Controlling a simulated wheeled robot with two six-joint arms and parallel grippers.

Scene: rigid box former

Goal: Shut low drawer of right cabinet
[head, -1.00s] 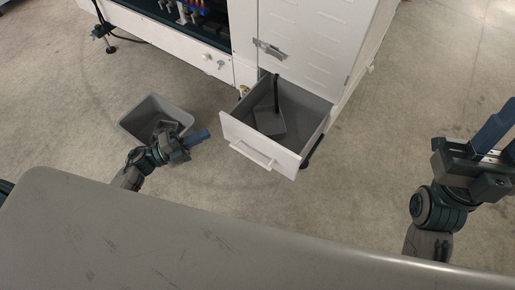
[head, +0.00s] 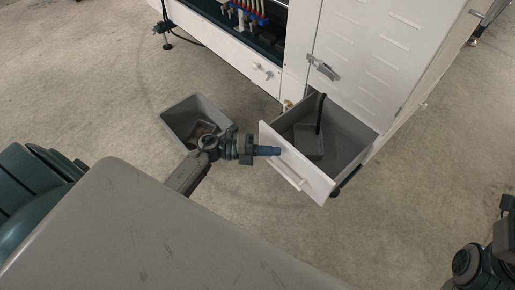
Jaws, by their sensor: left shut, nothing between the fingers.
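The low drawer (head: 358,150) of the white right cabinet (head: 372,55) stands pulled out, with its white front panel (head: 313,178) and bar handle (head: 289,176) facing me. A grey box-like item with a dark upright part (head: 309,140) lies inside the drawer. My left gripper (head: 276,151) is shut and empty. Its blue fingertips are at the upper left part of the drawer front, left of the handle; I cannot tell whether they touch it. My right arm shows at the lower right edge, but its fingertips are out of the picture.
A grey open bin (head: 180,121) with something in it stands on the floor left of the drawer, behind my left arm. A latch (head: 322,67) sits on the cabinet door above. Open concrete floor (head: 400,220) lies right of the drawer.

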